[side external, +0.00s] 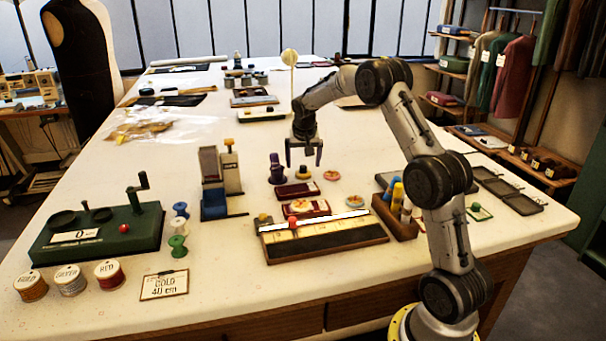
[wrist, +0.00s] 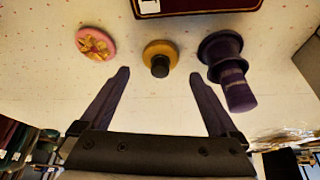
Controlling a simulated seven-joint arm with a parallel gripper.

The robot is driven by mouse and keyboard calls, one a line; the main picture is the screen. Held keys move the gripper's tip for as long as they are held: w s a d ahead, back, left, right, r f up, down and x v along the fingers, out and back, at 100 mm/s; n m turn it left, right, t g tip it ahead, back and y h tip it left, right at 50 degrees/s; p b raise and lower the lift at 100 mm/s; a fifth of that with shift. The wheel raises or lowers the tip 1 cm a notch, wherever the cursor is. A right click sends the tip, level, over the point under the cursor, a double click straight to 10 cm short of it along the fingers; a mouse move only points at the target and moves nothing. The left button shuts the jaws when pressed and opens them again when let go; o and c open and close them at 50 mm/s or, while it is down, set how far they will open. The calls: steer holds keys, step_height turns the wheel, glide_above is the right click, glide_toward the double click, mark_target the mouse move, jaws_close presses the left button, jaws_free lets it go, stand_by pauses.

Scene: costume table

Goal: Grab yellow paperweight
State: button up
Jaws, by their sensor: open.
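The yellow paperweight is a round yellow disc with a dark knob; it lies on the white table in the wrist view (wrist: 152,49). In the side external view it is a small yellow piece (side external: 303,177) just below my gripper. My gripper (side external: 304,162) is open and empty, its fingers pointing down above the table. In the wrist view its fingertips (wrist: 159,75) are spread to either side of the paperweight's line, and the paperweight appears ahead of them, apart from both.
A dark purple stepped piece (side external: 277,170) stands close on one side of the paperweight; a pink decorated disc (side external: 331,175) lies on the other. A dark red tray (side external: 296,191) is just in front. A wooden board (side external: 325,240) and holder (side external: 396,222) stand nearer. Table behind is partly clear.

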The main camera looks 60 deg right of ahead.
steer(key=shift+x, duration=1.45)
steer(key=shift+a, duration=0.1)
steer(key=shift+c, duration=0.3)
steer(key=shift+r, duration=0.1)
jaws_close()
